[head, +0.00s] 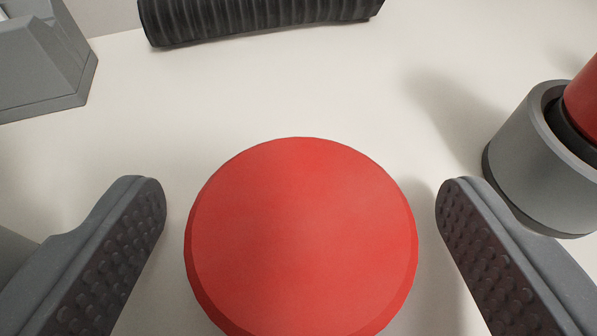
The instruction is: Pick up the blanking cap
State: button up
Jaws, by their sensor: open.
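A round red cap (302,235), which looks like the blanking cap, fills the lower middle of the head view. Its flat top faces me and its lower edge is cut off by the frame. My gripper (301,190) is open, with one grey studded finger to the left of the cap and one to the right. A gap shows between each finger and the cap, so neither appears to touch it. The cap's underside is hidden.
A grey cylinder (535,185) with a black ring and a red part in it stands at the right, close to the right finger. A black ribbed hose (260,18) lies at the back. A grey angular block (40,60) stands at the upper left. The white bench (290,95) between is clear.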

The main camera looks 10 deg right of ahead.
jog(key=c, duration=1.1)
